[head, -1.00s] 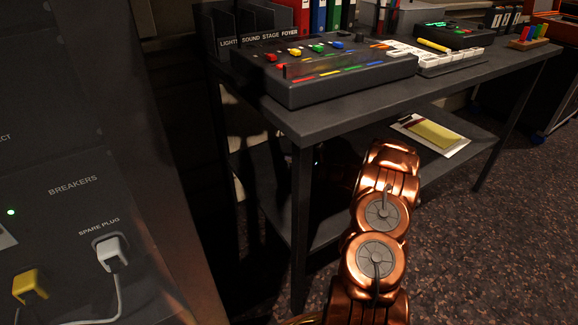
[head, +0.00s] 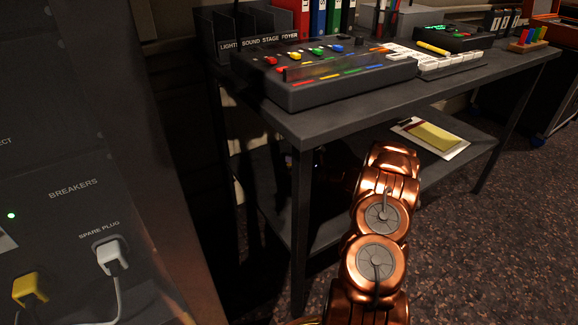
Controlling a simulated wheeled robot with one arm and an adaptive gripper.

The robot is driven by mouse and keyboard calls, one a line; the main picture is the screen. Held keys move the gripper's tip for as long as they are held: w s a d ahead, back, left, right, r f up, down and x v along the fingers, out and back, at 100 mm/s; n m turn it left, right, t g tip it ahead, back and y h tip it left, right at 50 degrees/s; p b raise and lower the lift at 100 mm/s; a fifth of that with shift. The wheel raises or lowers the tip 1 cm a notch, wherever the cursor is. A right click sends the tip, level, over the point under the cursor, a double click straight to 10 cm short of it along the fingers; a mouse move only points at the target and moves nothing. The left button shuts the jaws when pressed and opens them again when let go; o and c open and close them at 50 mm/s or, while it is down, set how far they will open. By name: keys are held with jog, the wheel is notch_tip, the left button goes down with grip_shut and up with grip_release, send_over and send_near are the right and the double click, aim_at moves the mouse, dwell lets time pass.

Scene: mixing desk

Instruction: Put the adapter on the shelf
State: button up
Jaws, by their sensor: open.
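The shelf (head: 330,232) is the dark lower board under the mixing desk. Its right part shows clearly, and its left part is in deep shadow behind the desk leg. No adapter can be identified for sure. A white plug (head: 112,258) sits under the words SPARE PLUG on the grey panel at the left, with a yellow plug (head: 30,288) below it.
The desk top (head: 440,92) carries a mixer (head: 335,75), a white-keyed unit (head: 450,64) and binders (head: 320,15). A clipboard with yellow paper (head: 430,137) lies on the shelf's right part. Desk legs (head: 301,230) flank the arm. The carpet (head: 490,250) at right is clear.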

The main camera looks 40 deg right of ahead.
jog(key=p+v, duration=0.3)
jog(key=v, duration=0.7)
jog(key=shift+d+r+p, duration=0.1)
jog(key=shift+d+p, duration=0.1)
jog(key=shift+p, duration=0.15)
jog(key=shift+v, duration=0.95)
jog(key=shift+a, duration=0.1)
jog(key=shift+s, duration=0.1)
